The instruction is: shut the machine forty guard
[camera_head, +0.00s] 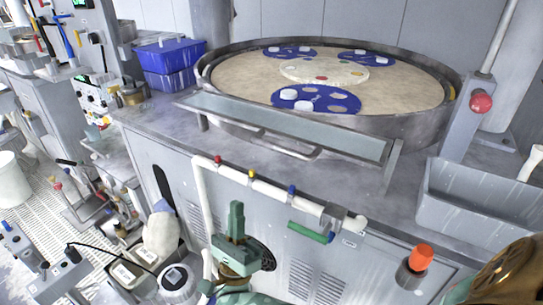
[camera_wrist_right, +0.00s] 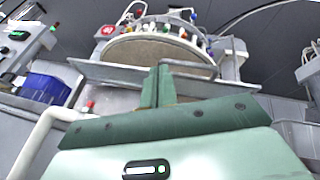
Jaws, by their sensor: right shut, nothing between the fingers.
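The guard (camera_head: 330,134) is a long, clear, grey-edged panel along the front of the round polishing machine (camera_head: 425,122). It lies low and slanted, with a bar handle (camera_head: 290,153) on its front edge. The platen behind it is in plain sight. The guard also shows in the right wrist view (camera_wrist_right: 110,75), beyond the fingers. My right gripper (camera_head: 236,213) is green, shut and empty. It appears in front of the cabinet, lower in the picture than the handle and apart from it. My left gripper is not in view.
A white pipe with coloured valves (camera_head: 262,187) runs along the cabinet front, close to my right gripper. A grey bin (camera_head: 470,205) and a post with a red knob (camera_head: 481,102) stand at right. Blue crates (camera_head: 168,62) sit at left. An orange knob (camera_head: 421,257) is lower right.

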